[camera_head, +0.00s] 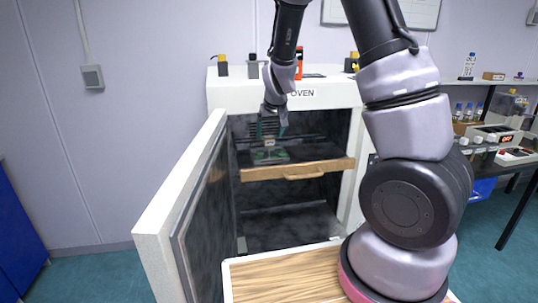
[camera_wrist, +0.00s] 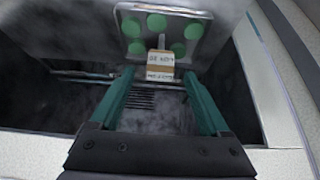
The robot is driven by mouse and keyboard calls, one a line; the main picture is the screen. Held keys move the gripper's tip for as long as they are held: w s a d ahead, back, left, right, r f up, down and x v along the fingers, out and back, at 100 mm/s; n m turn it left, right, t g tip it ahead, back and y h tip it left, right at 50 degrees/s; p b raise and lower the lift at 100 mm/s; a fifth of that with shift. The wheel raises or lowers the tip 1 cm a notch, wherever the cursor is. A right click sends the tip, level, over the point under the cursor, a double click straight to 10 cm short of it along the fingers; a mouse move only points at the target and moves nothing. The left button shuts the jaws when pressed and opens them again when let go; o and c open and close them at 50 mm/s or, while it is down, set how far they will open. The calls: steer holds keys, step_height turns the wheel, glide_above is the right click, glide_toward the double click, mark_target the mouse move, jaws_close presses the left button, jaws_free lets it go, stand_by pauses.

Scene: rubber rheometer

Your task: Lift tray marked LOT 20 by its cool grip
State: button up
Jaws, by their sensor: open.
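A metal tray (camera_wrist: 143,38) with several green discs is at the top of the wrist view; in the head view the tray (camera_head: 271,155) lies inside the open oven. A pale block-like grip (camera_wrist: 160,62) on the tray's near edge bears upside-down lettering that looks like LOT 20. My gripper (camera_wrist: 159,76) is open, with green fingers on either side of the grip's near end; I cannot tell whether they touch it. In the head view my gripper (camera_head: 268,138) reaches down into the oven's upper part, just above the tray.
The oven (camera_head: 225,92) has its door (camera_head: 195,205) swung open to the left. A wooden-fronted shelf (camera_head: 300,170) with a handle spans the opening. A wood-topped surface (camera_head: 280,275) stands in front. Bottles and instruments stand on a bench (camera_head: 490,150) at right.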

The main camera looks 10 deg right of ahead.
mark_target(269, 136)
steer(key=shift+x, duration=1.55)
steer(key=shift+r, duration=0.1)
jaws_close()
